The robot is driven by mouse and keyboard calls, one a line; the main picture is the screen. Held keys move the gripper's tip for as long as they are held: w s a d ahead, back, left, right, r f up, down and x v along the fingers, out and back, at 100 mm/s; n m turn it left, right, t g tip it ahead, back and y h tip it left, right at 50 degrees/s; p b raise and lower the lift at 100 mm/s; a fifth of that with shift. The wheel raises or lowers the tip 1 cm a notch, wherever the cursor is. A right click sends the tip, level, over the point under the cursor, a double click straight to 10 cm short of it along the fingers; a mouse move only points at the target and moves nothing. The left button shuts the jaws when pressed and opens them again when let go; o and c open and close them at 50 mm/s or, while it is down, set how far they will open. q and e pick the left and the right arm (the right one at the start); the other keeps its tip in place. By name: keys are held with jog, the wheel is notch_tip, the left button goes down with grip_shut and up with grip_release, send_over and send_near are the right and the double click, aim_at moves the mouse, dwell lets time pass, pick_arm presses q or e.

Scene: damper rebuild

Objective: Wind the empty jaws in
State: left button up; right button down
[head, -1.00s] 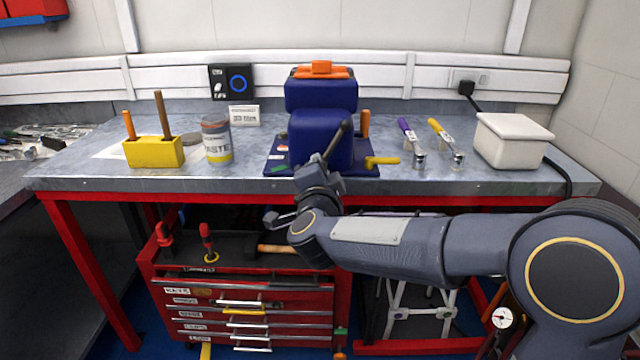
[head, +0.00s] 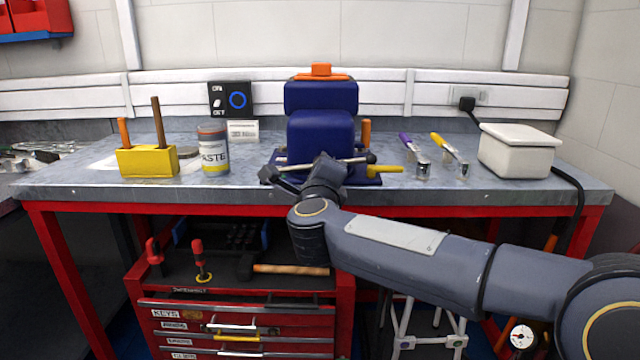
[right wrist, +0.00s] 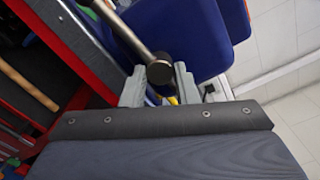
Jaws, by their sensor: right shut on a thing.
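The blue vise (head: 320,132) stands at the middle of the bench's front edge. Its front block hides most of the space behind it, so I cannot tell the jaw gap. A grey bar handle with dark end knobs (head: 355,161) crosses low in front of it, close to level. My right gripper (head: 324,166) is shut on this handle. In the right wrist view the fingers (right wrist: 160,88) sit either side of the bar, and a round dark knob (right wrist: 159,70) shows between them. My left gripper is not in view.
A yellow block with wooden-handled tools (head: 147,162) and a paste tin (head: 213,157) stand left on the bench (head: 230,183). A red drawer chest (head: 240,300) is below.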

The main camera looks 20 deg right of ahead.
jog(key=shift+s+a+f+m+b, duration=0.15)
jog(key=shift+m+b, duration=0.35)
jog(key=shift+m, duration=0.25)
jog(key=shift+w+a+f+m+b, duration=0.15)
jog(key=shift+m+b, duration=0.35)
jog(key=shift+m, duration=0.25)
jog(key=shift+s, duration=0.1)
jog(key=c, duration=1.5)
grip_release()
jog(key=shift+c, duration=0.2)
jog(key=o, duration=0.4)
jog(key=shift+s+d+r, duration=0.1)
jog(key=shift+r, duration=0.1)
jog(key=shift+d, duration=0.1)
jog(key=p+v, duration=0.1)
jog(key=v, duration=0.6)
jog(key=shift+s+r, duration=0.1)
jog(key=shift+s, duration=0.3)
